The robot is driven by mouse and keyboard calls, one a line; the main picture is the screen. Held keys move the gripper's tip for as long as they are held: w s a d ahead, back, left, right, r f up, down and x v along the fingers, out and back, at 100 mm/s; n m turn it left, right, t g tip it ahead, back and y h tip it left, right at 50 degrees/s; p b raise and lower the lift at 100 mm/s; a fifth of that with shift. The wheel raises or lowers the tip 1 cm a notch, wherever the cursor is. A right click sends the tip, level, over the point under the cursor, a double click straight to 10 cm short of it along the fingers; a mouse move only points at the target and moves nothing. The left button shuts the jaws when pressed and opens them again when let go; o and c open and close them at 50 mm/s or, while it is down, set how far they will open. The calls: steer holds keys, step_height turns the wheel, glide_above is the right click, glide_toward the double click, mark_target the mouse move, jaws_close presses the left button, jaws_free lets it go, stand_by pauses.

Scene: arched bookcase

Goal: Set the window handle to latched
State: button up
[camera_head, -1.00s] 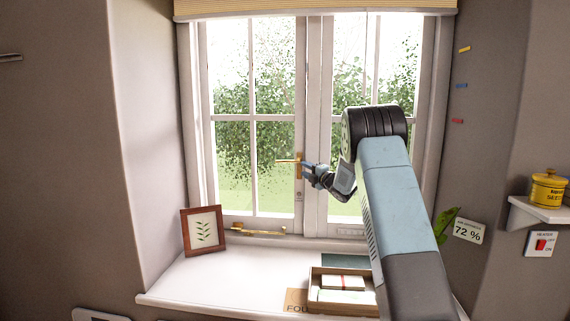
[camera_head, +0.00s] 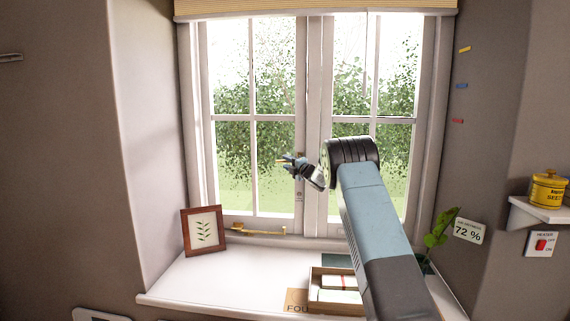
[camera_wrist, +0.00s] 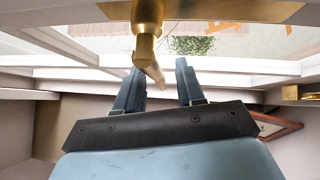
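The brass window handle shows large at the top of the wrist view (camera_wrist: 147,18), with its lever reaching down into the space between my fingers. In the head view only a bit of its lever (camera_head: 280,161) shows past my gripper, pointing left and about level; the rest is mostly hidden. My gripper (camera_head: 287,163) is at the handle, on the room side of the window. Its two blue fingers (camera_wrist: 158,68) are apart, one on each side of the lever; no clear contact shows.
A brass stay (camera_head: 258,231) lies along the bottom of the left window. The sill holds a framed leaf picture (camera_head: 203,231), a wooden box (camera_head: 314,289) and a plant (camera_head: 438,232) at the right. The sill's middle left is clear.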

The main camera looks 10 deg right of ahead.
steer(key=shift+x, duration=0.8)
steer(key=shift+c, duration=0.4)
jaws_close()
